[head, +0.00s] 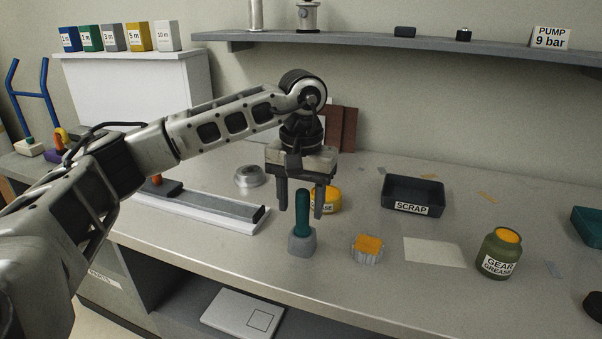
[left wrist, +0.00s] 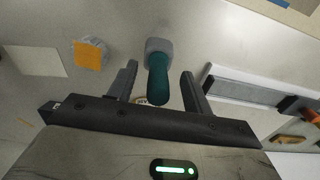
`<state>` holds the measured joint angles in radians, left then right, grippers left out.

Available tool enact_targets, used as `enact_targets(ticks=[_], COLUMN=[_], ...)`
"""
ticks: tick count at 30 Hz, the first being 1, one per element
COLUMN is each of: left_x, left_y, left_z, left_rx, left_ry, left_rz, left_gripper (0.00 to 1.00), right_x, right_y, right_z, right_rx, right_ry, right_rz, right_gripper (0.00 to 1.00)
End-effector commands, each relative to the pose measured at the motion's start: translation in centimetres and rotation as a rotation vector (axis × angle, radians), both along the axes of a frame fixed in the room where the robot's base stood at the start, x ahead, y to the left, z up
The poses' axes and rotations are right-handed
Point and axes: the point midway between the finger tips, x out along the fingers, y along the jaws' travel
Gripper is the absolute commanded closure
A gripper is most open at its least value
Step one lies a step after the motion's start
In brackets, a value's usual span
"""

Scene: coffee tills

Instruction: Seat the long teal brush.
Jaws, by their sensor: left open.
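The long teal brush (head: 302,213) stands upright on the counter, its lower end in or joined to a grey block (head: 301,242); I cannot tell which. In the left wrist view the teal brush (left wrist: 158,82) points toward the camera, with the grey block (left wrist: 158,46) at its far end. My left gripper (head: 301,211) points down above the counter. It is open, with one finger on each side of the teal shaft. In the left wrist view gaps show between the shaft and both fingers. My right gripper is not in view.
A ribbed grey piece with an orange top (head: 367,248) stands close to the right. A yellow tin (head: 328,198) is partly hidden behind my gripper. Further right are a scrap tray (head: 413,190), a white sheet (head: 434,252) and a gear grease jar (head: 499,254). A long grey bar (head: 200,202) lies left.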

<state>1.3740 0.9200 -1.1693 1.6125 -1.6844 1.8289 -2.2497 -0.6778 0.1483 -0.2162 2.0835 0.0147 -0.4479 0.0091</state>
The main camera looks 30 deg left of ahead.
Motion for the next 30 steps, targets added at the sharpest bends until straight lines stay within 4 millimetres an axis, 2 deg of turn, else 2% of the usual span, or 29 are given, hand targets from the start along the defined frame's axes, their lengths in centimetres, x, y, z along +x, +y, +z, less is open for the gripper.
enact_targets(ticks=[2, 4, 14, 15, 21, 25, 30], left_x=[0.0, 0.0, 0.1, 0.1, 0.1, 0.1, 0.1], left_y=[0.0, 0.0, -0.2, -0.1, -0.1, -0.1, -0.1], left_z=[0.0, 0.1, 8.6, 10.1, 14.0, 15.4, 16.0], left_rx=[0.000, -0.001, -0.002, 0.002, 0.001, 0.000, 0.000], left_ry=[0.000, -0.001, -0.007, -0.007, -0.004, -0.002, 0.000], left_rz=[0.000, 0.000, -0.001, 0.000, 0.001, 0.000, -0.001], left_gripper=[0.50, 0.50, 0.50, 0.50, 0.50, 0.50, 0.50], right_x=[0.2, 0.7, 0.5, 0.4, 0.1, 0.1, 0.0], right_y=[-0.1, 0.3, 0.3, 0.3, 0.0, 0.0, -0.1], right_z=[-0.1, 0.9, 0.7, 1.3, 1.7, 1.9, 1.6], right_rx=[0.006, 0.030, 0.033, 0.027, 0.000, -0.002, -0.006], right_ry=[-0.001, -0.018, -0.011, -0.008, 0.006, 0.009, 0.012], right_rz=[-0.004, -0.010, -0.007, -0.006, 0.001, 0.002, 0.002], right_gripper=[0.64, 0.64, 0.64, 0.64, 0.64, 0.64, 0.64])
